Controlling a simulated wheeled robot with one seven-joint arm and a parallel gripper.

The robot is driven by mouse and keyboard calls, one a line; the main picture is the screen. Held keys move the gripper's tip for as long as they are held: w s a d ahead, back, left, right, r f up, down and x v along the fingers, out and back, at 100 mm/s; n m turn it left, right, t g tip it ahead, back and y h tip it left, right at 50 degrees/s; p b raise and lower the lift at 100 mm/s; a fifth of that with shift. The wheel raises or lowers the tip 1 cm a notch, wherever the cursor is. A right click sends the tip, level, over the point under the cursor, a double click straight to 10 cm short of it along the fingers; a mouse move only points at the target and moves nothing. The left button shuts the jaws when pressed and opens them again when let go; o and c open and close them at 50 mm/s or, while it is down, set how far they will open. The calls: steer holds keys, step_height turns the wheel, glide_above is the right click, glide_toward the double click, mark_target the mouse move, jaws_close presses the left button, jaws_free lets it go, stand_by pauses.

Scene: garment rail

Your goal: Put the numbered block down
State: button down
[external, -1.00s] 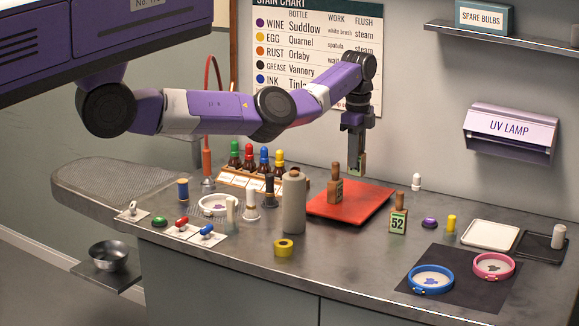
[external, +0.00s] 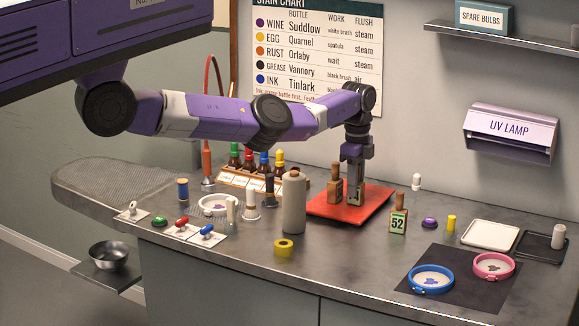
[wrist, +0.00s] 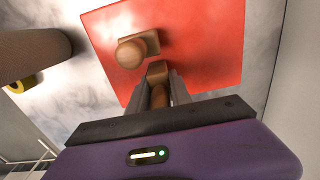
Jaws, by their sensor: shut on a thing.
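My gripper (external: 354,203) is low over the red mat (external: 374,209), pointing down. In the wrist view my gripper (wrist: 165,88) is shut on a brown wooden block (wrist: 157,71), whose lighter end shows between the fingers. No number is readable on it, and the external view hides most of it. I cannot tell if it touches the mat. A second wooden block (external: 335,187) with a round-topped handle stands on the mat just left of my gripper; it also shows in the wrist view (wrist: 131,52). A block numbered 52 (external: 398,214) stands upright on the counter, right of the mat.
A tall grey-beige cylinder (external: 294,203) stands left of the mat, with a yellow roll (external: 284,248) in front. Capped bottles (external: 263,163) stand behind left. Blue (external: 431,280) and pink (external: 494,267) hoops lie at the right. The mat's right part is clear.

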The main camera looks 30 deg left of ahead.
steer(key=c, duration=1.2)
jaws_free()
steer(key=shift+f, duration=0.15)
steer(key=shift+o, duration=0.2)
step_height(320, 180, up, 12)
steer(key=shift+r+b, duration=0.2)
steer(key=shift+b, duration=0.1)
